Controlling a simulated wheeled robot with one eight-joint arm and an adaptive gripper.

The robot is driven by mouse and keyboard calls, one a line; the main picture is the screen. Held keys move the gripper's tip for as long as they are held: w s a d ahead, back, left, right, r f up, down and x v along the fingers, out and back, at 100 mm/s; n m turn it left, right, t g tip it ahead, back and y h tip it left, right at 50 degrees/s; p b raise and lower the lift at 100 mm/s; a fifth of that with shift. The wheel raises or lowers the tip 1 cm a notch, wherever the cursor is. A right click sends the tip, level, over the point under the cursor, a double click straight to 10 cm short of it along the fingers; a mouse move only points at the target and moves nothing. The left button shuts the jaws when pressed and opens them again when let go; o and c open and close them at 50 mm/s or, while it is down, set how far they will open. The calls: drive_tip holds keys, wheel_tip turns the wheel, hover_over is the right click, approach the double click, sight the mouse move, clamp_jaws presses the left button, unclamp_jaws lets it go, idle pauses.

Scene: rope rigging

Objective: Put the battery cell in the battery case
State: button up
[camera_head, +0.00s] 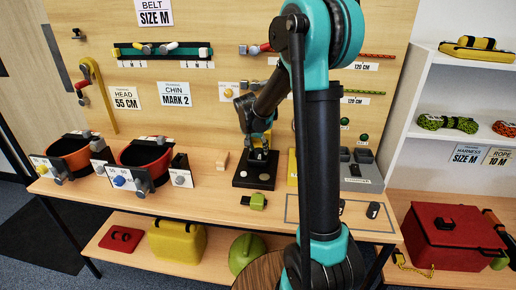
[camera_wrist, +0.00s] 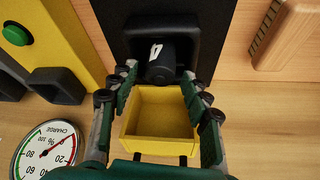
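Just beyond the fingertips, a black cylindrical part marked "4" (camera_wrist: 160,70) sits in a black square holder on a black board (camera_wrist: 220,25). In the head view, my gripper (camera_head: 258,152) is low over this black board (camera_head: 240,182) on the table. I cannot tell for sure which part is the battery cell and which the case. The contact under the fingers is hidden.
A yellow panel with a green button (camera_wrist: 15,33) and a black holder stands left of my gripper in the wrist view, near a charge gauge (camera_wrist: 45,152). A wooden block (camera_wrist: 288,35) lies to the right. A green-and-black item (camera_head: 257,201) lies at the table's front.

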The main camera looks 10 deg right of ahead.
drive_tip(key=v, duration=1.2)
drive_tip(key=s+d+f+n+y, duration=0.1)
drive_tip(key=s+d+f+n, duration=0.1)
drive_tip(key=s+f, duration=0.3)
drive_tip(key=s+d+f+n, duration=0.2)
drive_tip(key=s+f, duration=0.3)
drive_tip(key=s, duration=0.7)
drive_tip(key=s+d+f+n+y, duration=0.1)
drive_tip(key=s+d+f+n, duration=0.1)
drive_tip(key=s, duration=0.7)
drive_tip(key=shift+s+d+f+n+y, duration=0.15)
drive_tip(key=shift+d+f+n, duration=0.05)
drive_tip(key=shift+f, duration=0.5)
drive_tip(key=shift+s+d+f+n+y, duration=0.15)
drive_tip(key=shift+d+f+n, duration=0.1)
drive_tip(key=shift+f, duration=0.45)
drive_tip(key=shift+w, duration=0.1)
drive_tip(key=shift+c, duration=0.2)
